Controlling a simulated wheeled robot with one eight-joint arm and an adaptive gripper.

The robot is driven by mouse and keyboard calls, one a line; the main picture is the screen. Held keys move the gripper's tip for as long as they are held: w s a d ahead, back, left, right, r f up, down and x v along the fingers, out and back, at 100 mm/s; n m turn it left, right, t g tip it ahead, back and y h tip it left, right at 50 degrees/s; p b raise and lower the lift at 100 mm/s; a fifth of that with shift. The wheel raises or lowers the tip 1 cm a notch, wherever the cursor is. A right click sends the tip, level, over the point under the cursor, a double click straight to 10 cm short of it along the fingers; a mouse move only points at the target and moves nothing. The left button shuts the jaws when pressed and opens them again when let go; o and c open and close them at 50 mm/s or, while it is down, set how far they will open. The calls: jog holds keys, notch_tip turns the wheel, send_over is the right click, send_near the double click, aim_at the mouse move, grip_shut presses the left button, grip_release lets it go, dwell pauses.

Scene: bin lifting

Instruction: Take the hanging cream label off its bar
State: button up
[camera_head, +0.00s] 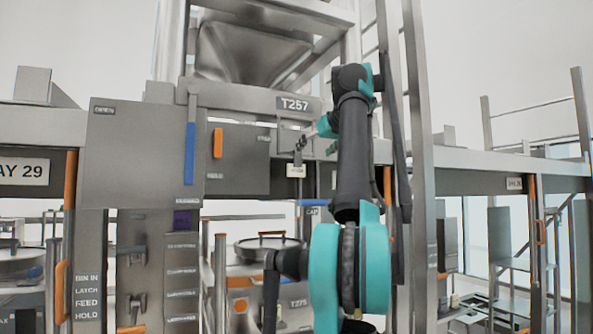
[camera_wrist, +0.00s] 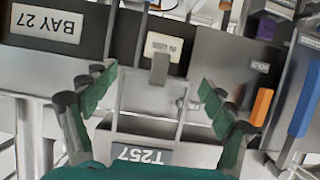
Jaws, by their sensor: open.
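The cream label (camera_head: 296,171) is small and hangs on the grey panel below the T257 plate in the head view. In the wrist view, which is upside down, the label (camera_wrist: 165,45) shows between and beyond my fingertips. A grey tab (camera_wrist: 160,68) overlaps its edge; I cannot tell whether this is the bar or part of the label's hanger. My gripper (camera_wrist: 155,83) has its two green fingers spread wide, with nothing between them touching. In the head view my gripper (camera_head: 308,146) is small, close to the panel and just above the label.
The T257 plate (camera_head: 294,104) sits above on the grey frame. An orange handle (camera_head: 218,143) and a blue handle (camera_head: 190,153) are to the left. A steel post (camera_head: 420,180) stands right of my arm. A BAY 27 sign (camera_wrist: 46,28) shows in the wrist view.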

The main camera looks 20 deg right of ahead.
aim_at(297, 168)
jog(key=x, duration=0.9)
jog(key=shift+w+f, duration=0.1)
jog(key=shift+a+x, duration=0.2)
jog(key=shift+x, duration=1.1)
jog(key=shift+a+x, duration=0.15)
jog(key=shift+x, duration=1.15)
jog(key=shift+c, duration=0.2)
jog(key=c, duration=1.1)
jog(key=shift+o, duration=0.2)
